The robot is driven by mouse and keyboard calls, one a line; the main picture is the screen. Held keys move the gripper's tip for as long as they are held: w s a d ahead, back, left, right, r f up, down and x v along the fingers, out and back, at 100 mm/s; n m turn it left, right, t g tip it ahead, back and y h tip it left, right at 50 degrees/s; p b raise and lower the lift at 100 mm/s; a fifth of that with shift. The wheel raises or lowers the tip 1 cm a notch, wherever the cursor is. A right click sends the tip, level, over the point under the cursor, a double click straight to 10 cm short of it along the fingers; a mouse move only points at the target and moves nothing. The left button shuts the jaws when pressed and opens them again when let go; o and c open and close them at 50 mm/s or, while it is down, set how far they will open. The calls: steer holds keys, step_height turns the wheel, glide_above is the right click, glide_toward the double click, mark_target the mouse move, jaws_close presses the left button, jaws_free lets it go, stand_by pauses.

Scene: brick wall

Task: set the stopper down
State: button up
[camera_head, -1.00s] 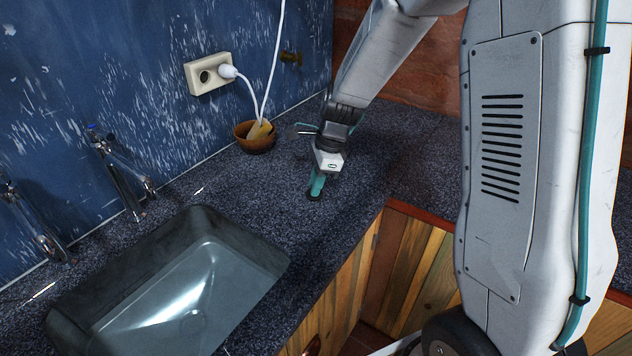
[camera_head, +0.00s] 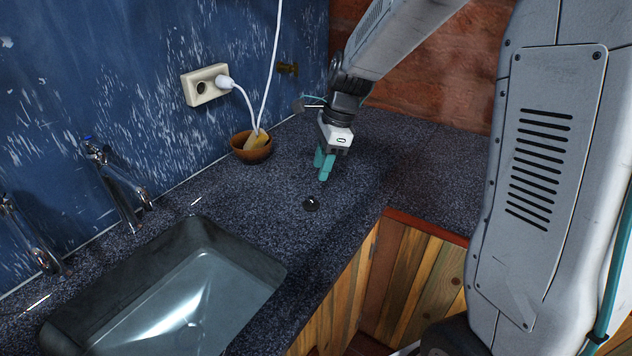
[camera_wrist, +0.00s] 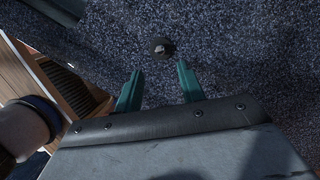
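The stopper (camera_head: 311,204) is a small, dark round piece lying on the speckled dark countertop, to the right of the sink. In the wrist view the stopper (camera_wrist: 161,47) lies beyond the fingertips, apart from them. My gripper (camera_head: 323,172) is above the counter, a little behind the stopper in the head view. Its two teal fingers are spread with nothing between them, as the wrist view of my gripper (camera_wrist: 158,72) shows.
The grey sink (camera_head: 70,325) is set in the counter (camera_head: 350,215) at left, with metal taps (camera_head: 125,185) behind it. A brown bowl (camera_head: 250,153) holding a yellowish item stands near the blue wall, below a socket (camera_head: 203,88) with a plugged-in white cord. Counter around the stopper is clear.

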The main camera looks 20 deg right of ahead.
steer(key=s+r+n+h, duration=0.1)
steer(key=s+r+n, duration=0.85)
steer(key=s, duration=0.35)
steer(key=s+n+h, duration=0.2)
steer(key=s+n, duration=0.8)
steer(key=s, duration=0.6)
steer(key=shift+d+r+n+t, duration=0.2)
steer(key=shift+d+n+t, duration=0.05)
steer(key=shift+n+t, duration=0.1)
stand_by(4.8)
